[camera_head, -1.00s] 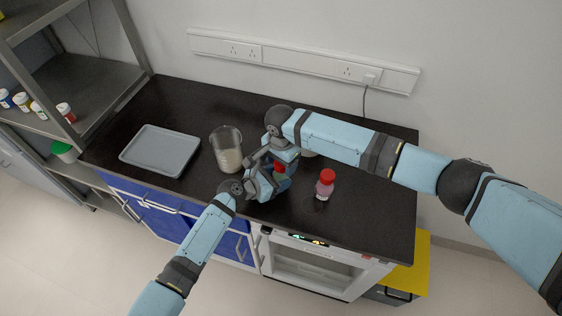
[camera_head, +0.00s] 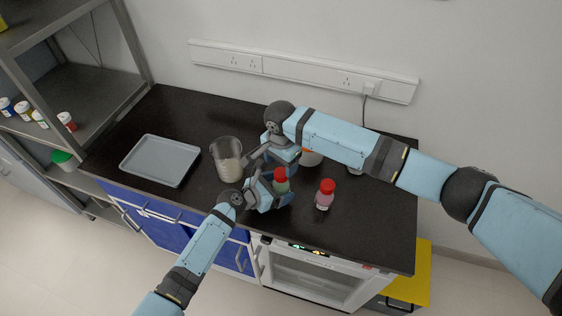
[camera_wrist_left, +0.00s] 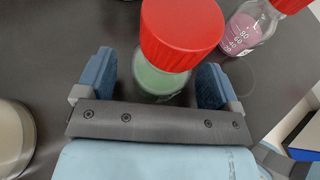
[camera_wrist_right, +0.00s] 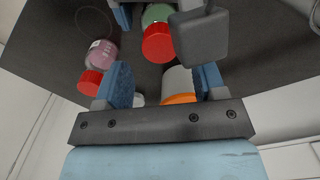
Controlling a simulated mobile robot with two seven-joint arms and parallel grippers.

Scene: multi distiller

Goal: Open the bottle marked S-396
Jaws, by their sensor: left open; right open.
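A bottle with green contents (camera_head: 281,187) and a red cap (camera_head: 281,173) stands upright near the counter's front. My left gripper (camera_head: 272,194) is open, with one finger on each side of this bottle below the cap; the left wrist view shows the cap (camera_wrist_left: 180,30) between the fingers. My right gripper (camera_head: 280,158) is open and empty, just behind the cap, which lies beyond its fingers in the right wrist view (camera_wrist_right: 157,43). A second red-capped bottle with pink contents (camera_head: 325,198) stands to the right. I cannot read the mark S-396 on either bottle.
A glass beaker with pale contents (camera_head: 227,163) stands left of the grippers. A grey tray (camera_head: 160,160) lies farther left. A container with an orange part (camera_head: 311,157) stands behind my right gripper. A shelf with small bottles (camera_head: 24,110) is at far left. The counter's right end is clear.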

